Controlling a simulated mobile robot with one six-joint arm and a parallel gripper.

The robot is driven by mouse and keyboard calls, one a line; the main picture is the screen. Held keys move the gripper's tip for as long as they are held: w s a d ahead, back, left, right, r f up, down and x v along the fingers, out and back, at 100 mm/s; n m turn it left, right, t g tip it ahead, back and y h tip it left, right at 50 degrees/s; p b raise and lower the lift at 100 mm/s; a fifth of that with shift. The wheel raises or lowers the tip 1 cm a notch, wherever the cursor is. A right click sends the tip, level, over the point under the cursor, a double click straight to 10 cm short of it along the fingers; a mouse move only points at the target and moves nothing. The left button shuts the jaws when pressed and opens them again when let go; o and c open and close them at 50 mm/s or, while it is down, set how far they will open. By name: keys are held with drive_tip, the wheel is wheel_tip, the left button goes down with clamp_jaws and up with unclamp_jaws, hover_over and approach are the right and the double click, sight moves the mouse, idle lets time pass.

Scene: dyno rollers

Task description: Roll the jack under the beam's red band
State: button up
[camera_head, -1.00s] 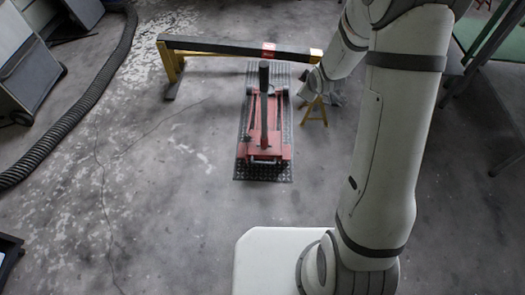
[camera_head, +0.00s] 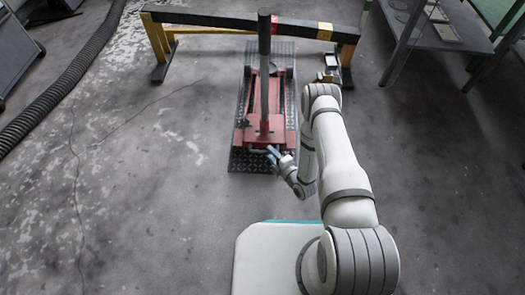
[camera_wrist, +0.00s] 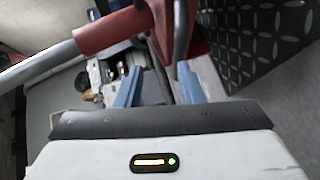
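The red jack (camera_head: 248,110) stands on a dark tread plate (camera_head: 238,161), its long grey handle (camera_head: 264,85) upright. The dark beam (camera_head: 210,18) spans the back, and its red band (camera_head: 279,22) is partly hidden by the handle top. The jack body lies on the near side of the beam. My gripper (camera_head: 272,154) is low at the jack's near end, beside its crossbar. In the wrist view my gripper's blue fingers (camera_wrist: 158,86) are apart. A grey bar (camera_wrist: 181,35) reaches toward the right finger; I cannot tell if they touch. Red jack parts (camera_wrist: 112,30) show above.
Yellow legs (camera_head: 155,40) hold the beam at the left, with another support at the right. A ribbed black hose (camera_head: 75,80) runs along the left floor. A grey bench (camera_head: 435,30) stands at the back right.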

drive_tip(key=w+a+f+b, duration=0.3)
drive_tip(key=w+a+b, duration=0.1)
drive_tip(key=shift+w+a+f+y, duration=0.3)
drive_tip(key=shift+w+a, duration=0.1)
drive_tip(key=shift+c, duration=0.5)
clamp_jaws()
drive_tip(key=shift+a, duration=0.1)
